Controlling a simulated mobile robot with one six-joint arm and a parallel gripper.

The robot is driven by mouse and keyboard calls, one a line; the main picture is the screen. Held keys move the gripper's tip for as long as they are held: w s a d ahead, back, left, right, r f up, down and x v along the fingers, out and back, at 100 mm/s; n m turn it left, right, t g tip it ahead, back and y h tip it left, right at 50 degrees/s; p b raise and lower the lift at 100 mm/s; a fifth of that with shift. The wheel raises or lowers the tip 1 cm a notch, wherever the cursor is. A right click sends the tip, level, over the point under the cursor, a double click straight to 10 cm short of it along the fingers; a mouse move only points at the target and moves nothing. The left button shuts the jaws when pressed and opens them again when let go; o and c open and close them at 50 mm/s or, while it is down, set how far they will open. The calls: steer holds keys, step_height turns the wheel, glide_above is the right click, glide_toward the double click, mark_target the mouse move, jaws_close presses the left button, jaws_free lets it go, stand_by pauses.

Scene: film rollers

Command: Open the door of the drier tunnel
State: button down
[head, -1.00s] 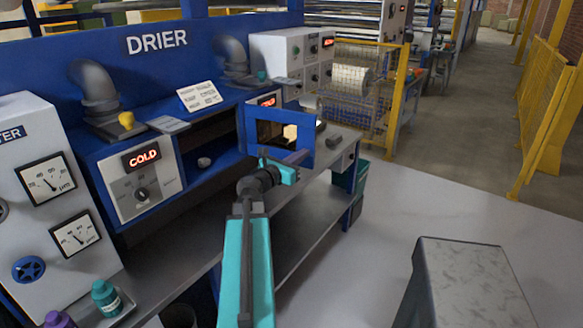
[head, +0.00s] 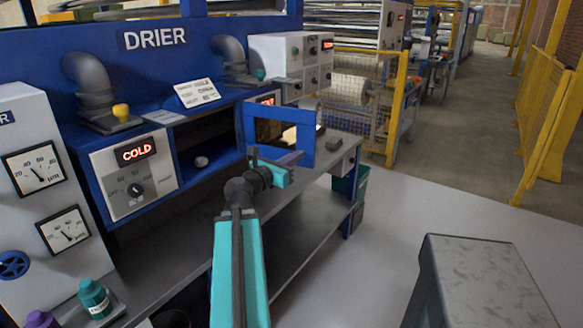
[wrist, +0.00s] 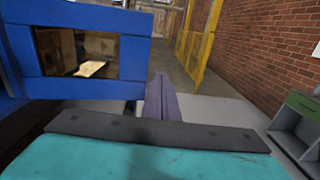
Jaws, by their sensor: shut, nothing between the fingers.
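The drier tunnel (head: 215,42) is the blue housing marked DRIER across the left of the head view. Its door (head: 305,138) is a blue frame with a window and stands swung out from the housing, with the dark opening (head: 205,140) showing to its left. In the wrist view the door (wrist: 132,55) fills the upper left. My gripper (head: 292,157) is shut and empty, at the lower part of the door in the head view. Its fingers (wrist: 158,98) show beside the door's right edge in the wrist view. I cannot tell whether they touch it.
A control box (head: 134,172) reads COLD. A grey bench (head: 225,218) runs below the drier, with bottles (head: 94,298) at its near end. A grey block (head: 490,275) stands at the lower right. The floor (head: 400,205) between bench and yellow barrier (head: 550,110) is clear.

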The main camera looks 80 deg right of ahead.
steer(key=shift+w+a+f+b, duration=0.15)
steer(key=shift+a+b, duration=0.45)
steer(key=shift+b, duration=2.15)
steer(key=shift+w+a+b, duration=0.1)
steer(key=shift+a+b, duration=0.45)
steer(key=shift+b, duration=2.15)
steer(key=shift+a+b, duration=0.2)
steer(key=shift+b, duration=0.3)
